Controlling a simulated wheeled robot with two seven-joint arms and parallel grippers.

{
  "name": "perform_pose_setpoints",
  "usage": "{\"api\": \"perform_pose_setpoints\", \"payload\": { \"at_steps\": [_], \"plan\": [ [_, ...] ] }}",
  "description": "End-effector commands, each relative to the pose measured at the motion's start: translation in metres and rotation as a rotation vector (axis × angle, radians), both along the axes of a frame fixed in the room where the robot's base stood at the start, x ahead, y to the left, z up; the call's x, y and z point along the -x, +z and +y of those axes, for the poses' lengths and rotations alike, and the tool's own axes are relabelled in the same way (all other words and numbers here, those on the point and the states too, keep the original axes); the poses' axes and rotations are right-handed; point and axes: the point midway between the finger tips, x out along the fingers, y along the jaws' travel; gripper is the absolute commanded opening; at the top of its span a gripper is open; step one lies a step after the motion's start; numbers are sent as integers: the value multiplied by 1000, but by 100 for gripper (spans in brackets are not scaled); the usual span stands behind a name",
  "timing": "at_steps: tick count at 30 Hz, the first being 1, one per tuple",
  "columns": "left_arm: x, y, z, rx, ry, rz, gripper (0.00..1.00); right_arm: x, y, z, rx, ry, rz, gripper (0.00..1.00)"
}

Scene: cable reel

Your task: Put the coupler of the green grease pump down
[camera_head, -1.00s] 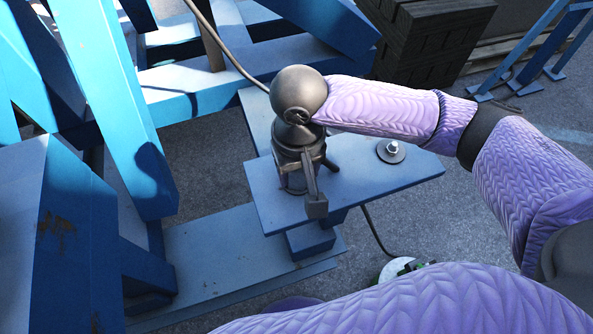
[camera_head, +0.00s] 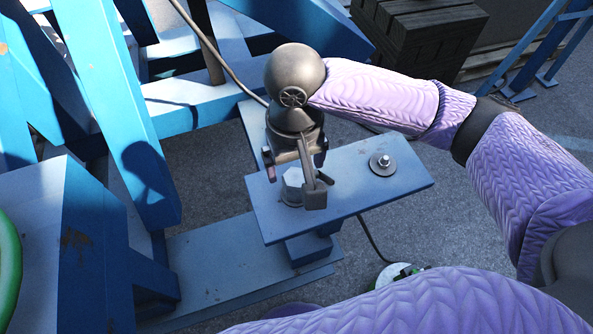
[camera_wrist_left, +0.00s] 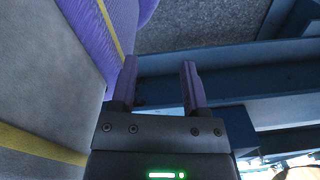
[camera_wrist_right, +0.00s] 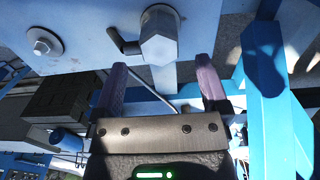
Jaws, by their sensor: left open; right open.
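A pale grey hexagonal piece, which looks like the coupler (camera_head: 292,187), stands upright on the blue plate (camera_head: 345,195). It also shows in the right wrist view (camera_wrist_right: 159,38), with a short dark elbow (camera_wrist_right: 122,42) beside it. My right gripper (camera_head: 293,165) is open just behind it, and in the right wrist view its empty fingers (camera_wrist_right: 161,65) point towards the piece with a gap. My left gripper (camera_wrist_left: 159,66) is open and empty, near blue beams in the left wrist view. A green and white thing (camera_head: 397,271), possibly the pump, is mostly hidden behind my purple sleeve.
A bolt with a washer (camera_head: 382,163) sits on the plate's right part. A thin dark hose (camera_head: 375,236) hangs below the plate. Blue steel beams (camera_head: 135,120) crowd the left. A green curved edge (camera_head: 8,258) shows at far left. Dark stacked timber (camera_head: 420,40) stands behind.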

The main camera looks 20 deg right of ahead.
Motion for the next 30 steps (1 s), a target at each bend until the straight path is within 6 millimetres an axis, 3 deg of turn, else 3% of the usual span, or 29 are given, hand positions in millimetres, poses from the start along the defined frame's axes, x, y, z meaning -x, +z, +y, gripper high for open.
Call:
{"api": "perform_pose_setpoints", "payload": {
  "at_steps": [1,3,10,23,26,30],
  "plan": [
    [-4,14,-6,10,1,-12,59,0,21,1,-2,1,-5,95],
    [-7,21,-12,20,2,-21,59,0,37,1,-2,1,-4,95],
    [-7,28,-12,20,0,-21,59,0,57,0,0,0,1,95],
    [-5,27,-10,15,1,-15,59,1,54,2,-7,8,1,95],
    [-5,27,-9,15,1,-15,59,9,40,18,-75,83,-11,95],
    [-5,27,-9,14,1,-15,59,32,7,53,-276,226,-102,95]
  ]
}}
